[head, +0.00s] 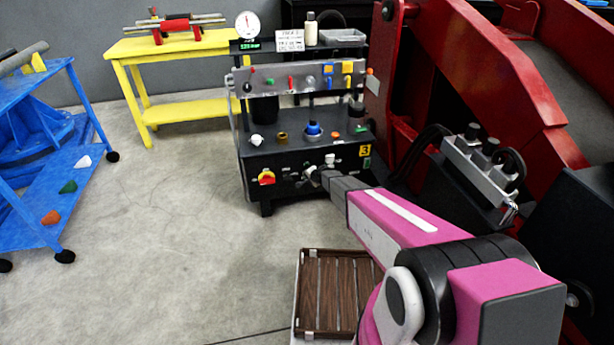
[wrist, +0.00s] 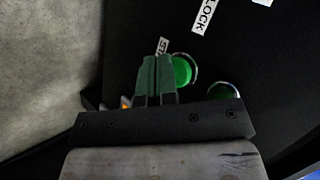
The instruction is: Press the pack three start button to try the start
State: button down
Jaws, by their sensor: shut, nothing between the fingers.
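The pack cabinet (head: 285,160) is black and carries a yellow label 3 (head: 365,151) on its front. My gripper (head: 312,177) is at that front panel in the head view, left of the label. In the wrist view my gripper (wrist: 157,60) is shut and empty. A bright green round button (wrist: 183,70) in a metal ring sits right beside the fingertips, partly covered by them. A label beginning with "ST" (wrist: 162,46) is just above it, its rest hidden. I cannot tell whether the fingers touch the button.
A second green round part (wrist: 222,92) is at the right, partly behind my gripper body, and a LOCK label (wrist: 205,14) is above. A red and yellow switch (head: 266,177) is on the cabinet's left front. A slatted wooden crate (head: 304,290) lies on the near side.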

jog(key=shift+w+a, duration=0.1)
jog(key=shift+w, duration=0.35)
dwell(1.0)
jog(key=shift+s, duration=0.1)
jog(key=shift+s+d, duration=0.25)
jog(key=shift+s, duration=0.5)
jog(key=shift+s, duration=0.1)
jog(key=shift+s+d, duration=0.25)
jog(key=shift+s, duration=0.5)
jog(key=shift+s+d, duration=0.2)
jog(key=shift+s, duration=0.6)
jog(key=shift+s+d, duration=0.25)
jog(key=shift+s, duration=0.5)
